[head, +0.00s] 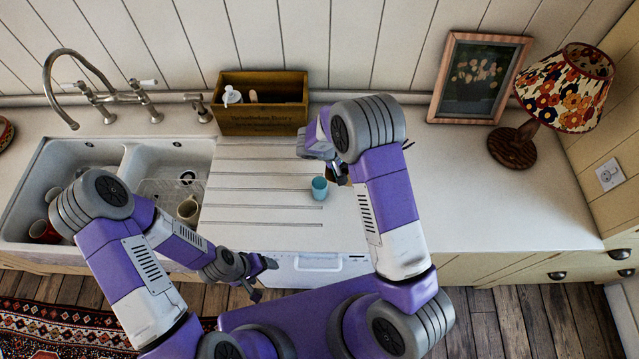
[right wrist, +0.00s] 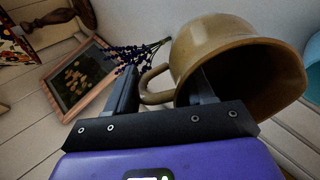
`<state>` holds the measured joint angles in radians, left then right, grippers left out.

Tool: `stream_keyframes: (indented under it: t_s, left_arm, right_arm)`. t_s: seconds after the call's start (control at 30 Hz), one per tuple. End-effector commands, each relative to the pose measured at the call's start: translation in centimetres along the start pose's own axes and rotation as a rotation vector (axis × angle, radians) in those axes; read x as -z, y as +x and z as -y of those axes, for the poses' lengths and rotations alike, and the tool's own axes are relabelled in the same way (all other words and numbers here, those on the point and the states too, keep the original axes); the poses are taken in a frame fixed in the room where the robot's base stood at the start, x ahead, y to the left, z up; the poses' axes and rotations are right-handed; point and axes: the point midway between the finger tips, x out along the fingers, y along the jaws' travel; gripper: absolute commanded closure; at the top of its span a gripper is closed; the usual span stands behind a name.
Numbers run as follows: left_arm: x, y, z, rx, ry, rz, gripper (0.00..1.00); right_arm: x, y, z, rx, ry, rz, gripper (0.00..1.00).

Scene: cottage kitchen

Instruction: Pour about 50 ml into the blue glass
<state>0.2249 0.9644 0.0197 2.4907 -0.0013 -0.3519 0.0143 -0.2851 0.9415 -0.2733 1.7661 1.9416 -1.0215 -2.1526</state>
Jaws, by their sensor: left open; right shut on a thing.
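The blue glass (head: 320,187) stands upright on the counter at the right end of the drainboard grooves. Part of it shows at the right edge of the right wrist view (right wrist: 312,65). My right gripper (right wrist: 165,88) is shut on a mustard-brown jug (right wrist: 222,42) at its handle side. The jug's dark mouth faces the blue glass side in that view; its contents cannot be seen. In the head view the jug is mostly hidden behind my right arm, just beside the glass. My left gripper (head: 264,279) is open and empty, low in front of the counter edge.
A wooden box (head: 261,119) stands at the back wall. A picture frame (head: 480,78) and a floral lamp (head: 567,88) stand at the right. A sink (head: 108,165) with dishes is at the left. A dark flower sprig (right wrist: 135,54) lies near the jug.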

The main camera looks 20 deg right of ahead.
Motion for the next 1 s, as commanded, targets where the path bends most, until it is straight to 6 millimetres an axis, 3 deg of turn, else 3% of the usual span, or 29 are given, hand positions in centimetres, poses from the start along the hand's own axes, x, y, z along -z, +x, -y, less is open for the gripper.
stream_keyframes:
  t_s: [1.0]
  left_arm:
    - [0.1, 2.4, 0.9, 0.0, 0.0, 0.0, 0.23]
  right_arm:
    - [0.0, -1.3, -0.2, -0.107, 0.001, -0.002, 1.0]
